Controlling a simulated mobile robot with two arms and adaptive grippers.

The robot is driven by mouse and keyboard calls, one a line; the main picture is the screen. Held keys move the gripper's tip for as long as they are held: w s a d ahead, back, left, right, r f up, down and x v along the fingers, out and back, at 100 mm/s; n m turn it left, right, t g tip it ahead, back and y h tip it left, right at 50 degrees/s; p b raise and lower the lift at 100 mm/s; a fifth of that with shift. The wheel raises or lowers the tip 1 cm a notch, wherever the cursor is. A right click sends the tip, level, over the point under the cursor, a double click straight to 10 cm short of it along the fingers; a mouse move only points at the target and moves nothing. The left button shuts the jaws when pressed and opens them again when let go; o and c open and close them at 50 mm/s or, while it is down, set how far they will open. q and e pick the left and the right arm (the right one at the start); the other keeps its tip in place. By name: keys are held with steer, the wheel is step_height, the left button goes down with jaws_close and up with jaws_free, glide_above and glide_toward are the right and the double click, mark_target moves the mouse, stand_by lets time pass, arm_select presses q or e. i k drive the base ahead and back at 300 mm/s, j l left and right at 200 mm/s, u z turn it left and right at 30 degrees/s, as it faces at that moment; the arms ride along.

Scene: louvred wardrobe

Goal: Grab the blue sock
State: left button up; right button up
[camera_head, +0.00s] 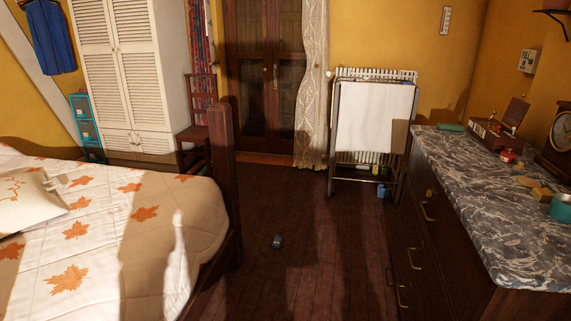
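A small dark blue-grey item (277,241) lies on the wooden floor, to the right of the bed's foot. It may be the blue sock, but it is too small to tell for sure. A small blue object (381,191) also shows low by the white-draped rack; I cannot tell what it is. Neither of my grippers is in view.
The bed (145,215) with its dark footboard (222,150) fills the left. A marble-topped dresser (500,200) stands at the right. The draped rack (375,118) and louvred wardrobe (118,60) stand at the back. The floor between bed and dresser is mostly clear.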

mark_target(277, 241)
steer(key=i+l+z, duration=0.1)
steer(key=i+z, duration=0.35)
steer(key=i, duration=1.75)
steer(key=i+l+u, duration=0.1)
steer(key=i+u, duration=0.25)
steer(key=i, duration=0.2)
steer(key=i+l+u, duration=0.3)
steer(key=i, duration=0.25)
steer(key=i+l+u, duration=0.35)
steer(key=i, duration=0.2)
